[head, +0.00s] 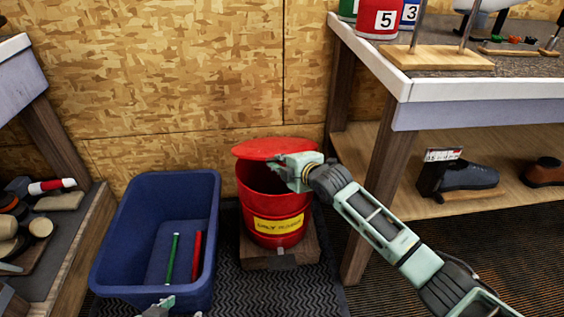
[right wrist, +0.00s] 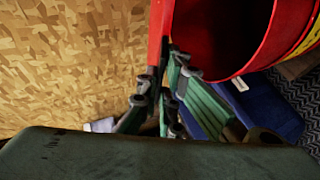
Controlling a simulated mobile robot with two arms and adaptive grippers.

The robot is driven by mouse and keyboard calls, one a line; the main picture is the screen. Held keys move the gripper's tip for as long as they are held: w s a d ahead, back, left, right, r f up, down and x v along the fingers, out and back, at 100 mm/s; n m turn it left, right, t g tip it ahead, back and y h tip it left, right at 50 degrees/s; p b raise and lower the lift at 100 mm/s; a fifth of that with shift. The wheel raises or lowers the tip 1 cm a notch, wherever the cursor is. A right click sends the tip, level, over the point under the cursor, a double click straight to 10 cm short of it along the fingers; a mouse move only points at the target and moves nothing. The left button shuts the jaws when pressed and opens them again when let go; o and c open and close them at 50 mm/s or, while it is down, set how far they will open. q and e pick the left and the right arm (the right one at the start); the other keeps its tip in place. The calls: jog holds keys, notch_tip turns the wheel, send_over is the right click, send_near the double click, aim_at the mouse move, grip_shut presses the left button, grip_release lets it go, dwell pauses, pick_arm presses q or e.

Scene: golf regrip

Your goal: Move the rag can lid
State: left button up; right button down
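The red rag can (head: 262,205) with a yellow label stands upright on a small wooden block, its dark inside showing. Its red lid (head: 272,148) is raised off the rim and tilted, leaving a gap at the front. My right gripper (head: 297,168) is at the right edge of the lid. In the right wrist view the lid (right wrist: 160,35) shows edge-on, and its edge runs between the fingers of my right gripper (right wrist: 164,85), which look closed on it. Only a tip of my left gripper (head: 160,307) shows at the bottom edge.
A blue bin (head: 112,245) with a green and a red stick inside stands left of the can. A workbench (head: 480,90) with a lower shelf holding shoes is on the right. Another shelf (head: 85,225) is at far left. A wooden wall (head: 170,80) is close behind.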

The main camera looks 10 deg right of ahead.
jog(key=shift+w+d+r+g+p, duration=0.15)
jog(key=shift+w+r+p, duration=0.2)
jog(key=shift+r, duration=0.2)
jog(key=shift+w+r+g+p, duration=0.2)
jog(key=shift+r+p, duration=0.15)
jog(key=shift+r, duration=0.15)
jog(key=shift+w+r, duration=0.1)
jog(key=shift+r, duration=0.1)
jog(key=shift+w+r+p, duration=0.45)
jog(key=shift+r, duration=0.25)
jog(key=shift+w+r+p, duration=0.45)
jog(key=shift+r, duration=0.25)
pick_arm(q)
jog(key=s+a+g+y, duration=0.1)
jog(key=s+g, duration=0.3)
jog(key=s, duration=0.4)
jog(key=shift+s+a+f, duration=0.25)
jog(key=shift+a+f, duration=0.15)
jog(key=shift+a, duration=0.4)
jog(key=shift+f, duration=0.1)
pick_arm(e)
jog(key=shift+w+r, duration=0.1)
pick_arm(q)
jog(key=shift+f+g, duration=0.3)
